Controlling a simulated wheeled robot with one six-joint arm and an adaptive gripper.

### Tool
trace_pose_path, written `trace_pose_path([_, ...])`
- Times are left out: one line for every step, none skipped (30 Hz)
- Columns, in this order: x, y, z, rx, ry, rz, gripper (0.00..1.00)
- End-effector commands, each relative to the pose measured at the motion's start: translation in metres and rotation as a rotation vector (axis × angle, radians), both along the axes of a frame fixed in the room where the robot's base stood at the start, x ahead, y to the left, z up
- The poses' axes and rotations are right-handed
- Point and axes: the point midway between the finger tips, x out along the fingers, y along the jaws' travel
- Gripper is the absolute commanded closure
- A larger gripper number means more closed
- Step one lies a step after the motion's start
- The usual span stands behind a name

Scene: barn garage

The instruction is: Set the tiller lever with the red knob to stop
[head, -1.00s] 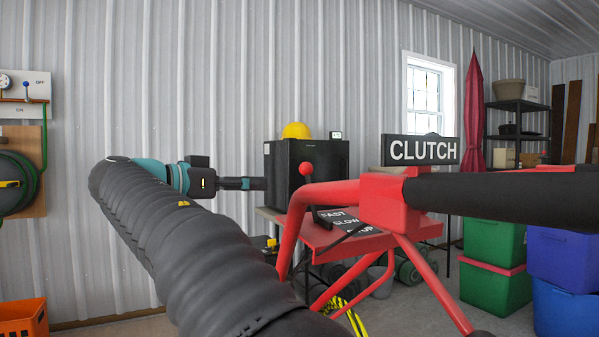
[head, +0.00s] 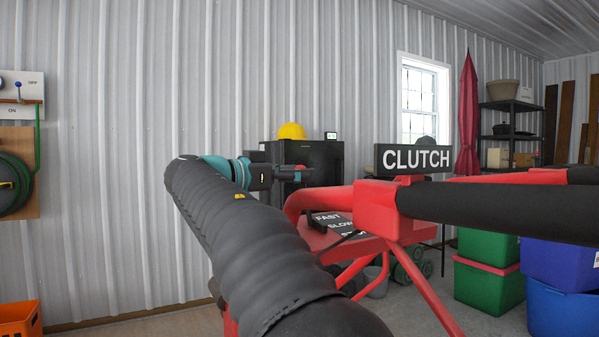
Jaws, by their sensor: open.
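The tiller's red panel (head: 372,248) carries a dark label plate (head: 338,226) reading FAST, SLOW and a lower, partly hidden word. A small black piece (head: 317,221) stands beside FAST. The lever's red knob (head: 299,169) shows only as a bit of red at my gripper (head: 297,174). The lever's stem is mostly hidden behind the gripper and the red frame tube. My gripper is open, level with the knob and at it in the picture. I cannot tell whether the fingers touch it or lie around it.
Black-gripped handlebars (head: 490,209) and a CLUTCH sign (head: 416,159) stand to the right of my arm. A black cabinet (head: 325,160) with a yellow hard hat (head: 291,131) is behind the gripper. Green bins (head: 488,287) and blue bins (head: 565,305) stand at right.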

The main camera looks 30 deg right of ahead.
Motion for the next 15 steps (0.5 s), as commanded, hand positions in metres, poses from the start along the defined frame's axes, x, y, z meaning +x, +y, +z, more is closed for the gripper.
trace_pose_path([0.0001,-0.0054,0.0004,0.000,0.000,-0.003,0.44])
trace_pose_path([0.0004,-0.0074,0.0003,0.000,0.000,-0.002,0.44])
trace_pose_path([0.0009,-0.0094,0.0002,0.000,0.000,-0.001,0.44])
trace_pose_path([0.0013,-0.0105,0.0001,0.001,0.000,0.000,0.44])
trace_pose_path([0.0015,-0.0114,0.0000,0.001,0.000,0.000,0.44])
trace_pose_path([0.0016,-0.0123,-0.0001,0.001,0.000,0.000,0.44])
trace_pose_path([0.0017,-0.0127,-0.0002,0.001,0.000,0.000,0.44])
trace_pose_path([0.0017,-0.0129,-0.0002,0.001,0.000,0.000,0.44])
trace_pose_path([0.0017,-0.0130,-0.0003,0.001,0.000,0.000,0.44])
trace_pose_path([0.0017,-0.0130,-0.0003,0.001,0.000,0.000,0.44])
trace_pose_path([0.0017,-0.0130,-0.0003,0.001,0.000,0.000,0.44])
trace_pose_path([0.0017,-0.0129,-0.0003,0.001,0.000,0.000,0.44])
trace_pose_path([0.0017,-0.0129,-0.0003,0.001,0.000,0.000,0.44])
trace_pose_path([0.0017,-0.0128,-0.0003,0.001,0.000,0.000,0.44])
trace_pose_path([0.0017,-0.0128,-0.0003,0.001,0.000,0.000,0.54])
